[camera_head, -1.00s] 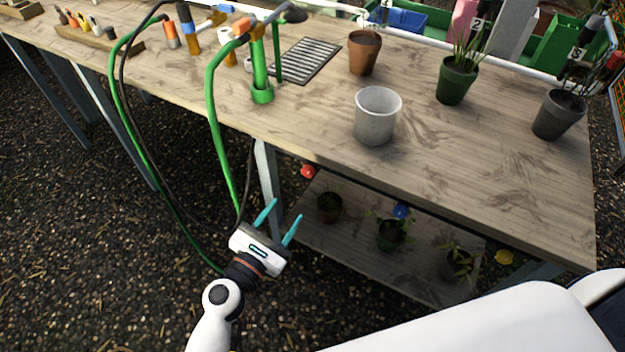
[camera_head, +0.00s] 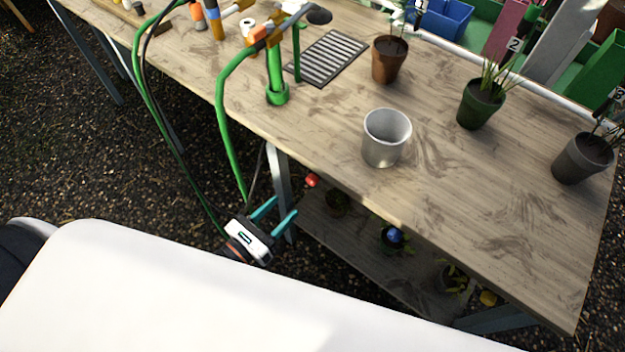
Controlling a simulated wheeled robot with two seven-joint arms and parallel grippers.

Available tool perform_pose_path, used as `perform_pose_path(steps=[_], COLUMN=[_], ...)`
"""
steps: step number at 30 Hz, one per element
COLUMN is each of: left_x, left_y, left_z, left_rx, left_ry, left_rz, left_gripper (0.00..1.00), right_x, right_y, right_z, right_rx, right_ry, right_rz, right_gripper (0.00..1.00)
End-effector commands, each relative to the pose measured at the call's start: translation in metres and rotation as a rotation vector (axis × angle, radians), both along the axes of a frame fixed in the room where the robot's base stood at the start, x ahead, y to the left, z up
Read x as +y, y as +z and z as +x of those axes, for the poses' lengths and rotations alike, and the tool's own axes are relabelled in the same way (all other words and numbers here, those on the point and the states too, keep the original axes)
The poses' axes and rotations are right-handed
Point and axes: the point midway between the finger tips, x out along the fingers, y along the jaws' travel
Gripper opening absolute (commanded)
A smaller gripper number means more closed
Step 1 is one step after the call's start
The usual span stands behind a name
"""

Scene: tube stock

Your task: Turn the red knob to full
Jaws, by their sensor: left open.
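The red knob (camera_head: 312,180) shows under the front edge of the wooden table, near its grey leg. It is small, and its setting cannot be read. My left gripper (camera_head: 281,212) has two teal fingers spread apart with nothing between them. In the picture its fingertips lie a little below and left of the red knob, apart from it. A blue knob (camera_head: 394,235) and a yellow knob (camera_head: 488,298) show farther right along the table's front. My right gripper is not in view.
The wooden table (camera_head: 450,185) holds a metal bucket (camera_head: 384,145), several plant pots and a drain grate (camera_head: 327,57). A green hose (camera_head: 226,135) hangs close to my left gripper. A lower shelf (camera_head: 345,245) carries potted plants. A grey table leg (camera_head: 282,185) stands near the fingers.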

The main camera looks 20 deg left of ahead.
Motion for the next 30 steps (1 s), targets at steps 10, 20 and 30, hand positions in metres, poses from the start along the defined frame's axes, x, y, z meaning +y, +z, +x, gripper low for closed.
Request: perform_pose_path(steps=[10, 20, 30], left_x=[-0.027, -0.036, -0.035], left_y=[0.002, 0.000, 0.000], left_z=[0.063, 0.082, 0.082], left_rx=[-0.003, 0.000, 0.000], left_ry=[-0.002, -0.002, -0.002], left_rz=[0.000, 0.002, 0.001], left_gripper=[0.49, 0.49, 0.26], right_x=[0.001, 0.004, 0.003], right_y=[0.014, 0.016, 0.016], right_z=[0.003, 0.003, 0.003], right_rx=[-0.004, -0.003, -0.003], right_ry=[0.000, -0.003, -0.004], right_rz=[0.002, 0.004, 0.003], right_gripper=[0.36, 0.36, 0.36])
